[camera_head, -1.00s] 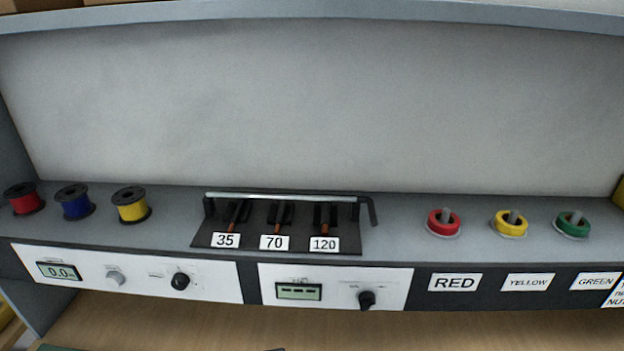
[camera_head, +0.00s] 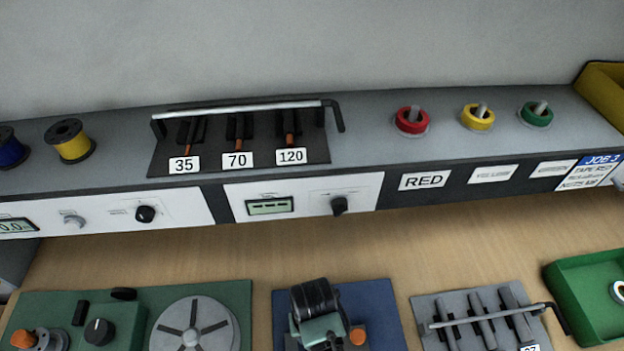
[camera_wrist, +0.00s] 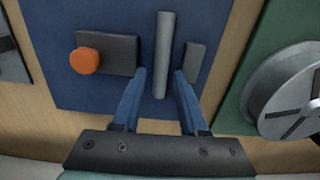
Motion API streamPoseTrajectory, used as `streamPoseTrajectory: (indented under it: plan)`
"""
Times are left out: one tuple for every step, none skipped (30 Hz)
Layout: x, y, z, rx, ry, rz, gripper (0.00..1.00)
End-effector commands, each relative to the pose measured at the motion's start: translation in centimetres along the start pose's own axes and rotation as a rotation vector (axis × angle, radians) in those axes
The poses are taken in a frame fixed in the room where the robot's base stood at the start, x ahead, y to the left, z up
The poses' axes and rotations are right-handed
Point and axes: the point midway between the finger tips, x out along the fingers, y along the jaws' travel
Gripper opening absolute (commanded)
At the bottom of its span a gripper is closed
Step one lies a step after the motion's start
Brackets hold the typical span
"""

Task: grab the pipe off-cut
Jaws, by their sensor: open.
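In the wrist view a plain grey cylinder (camera_wrist: 164,50), which looks like the pipe off-cut, lies over the blue board between a dark block with an orange knob and a smaller grey block. My gripper (camera_wrist: 160,73) is open, its two blue fingers pointing toward the cylinder. One finger is on each side of the cylinder's near end, with a gap on both sides; I cannot tell the height difference. In the head view my wrist (camera_head: 317,312) hangs over the blue board (camera_head: 375,300) and hides the cylinder and fingertips.
The dark block (camera_wrist: 115,54) stands close left of the fingers in the wrist view, the smaller block (camera_wrist: 195,62) close right. A green board with a grey disc (camera_head: 195,328) lies left in the head view. A grey tool rack (camera_head: 480,315) and green tray (camera_head: 597,290) are right.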

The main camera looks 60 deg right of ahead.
Motion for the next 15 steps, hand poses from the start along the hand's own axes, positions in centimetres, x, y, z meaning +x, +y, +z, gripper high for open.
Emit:
streamPoseTrajectory:
  plan:
    - [0.5,0.0,0.2,0.001,-0.005,0.001,0.42]
    - [0.9,-0.1,0.3,0.001,-0.005,0.001,0.42]
    - [1.5,-0.1,0.3,0.001,-0.005,0.001,0.42]
    - [1.9,-0.2,0.3,0.001,-0.004,0.001,0.42]
    - [2.3,-0.2,0.4,0.001,-0.005,0.001,0.42]
    - [2.9,-0.2,0.3,0.001,-0.003,0.001,0.42]
    - [3.2,-0.2,0.3,0.001,-0.003,0.001,0.42]
    - [3.5,-0.2,0.2,0.001,-0.001,0.000,0.42]
    - [3.8,-0.2,0.3,0.001,-0.002,0.000,0.42]
    - [4.0,-0.2,0.2,0.001,-0.001,0.000,0.42]
    - [4.1,-0.2,0.2,0.000,0.000,0.000,0.42]
    - [4.3,-0.2,0.2,0.000,0.000,0.000,0.42]
    - [4.3,-0.2,0.2,0.000,0.000,0.000,0.42]
    - [4.3,-0.2,0.2,0.000,0.000,0.000,0.42]
    - [4.3,-0.2,0.2,0.000,0.000,0.000,0.42]
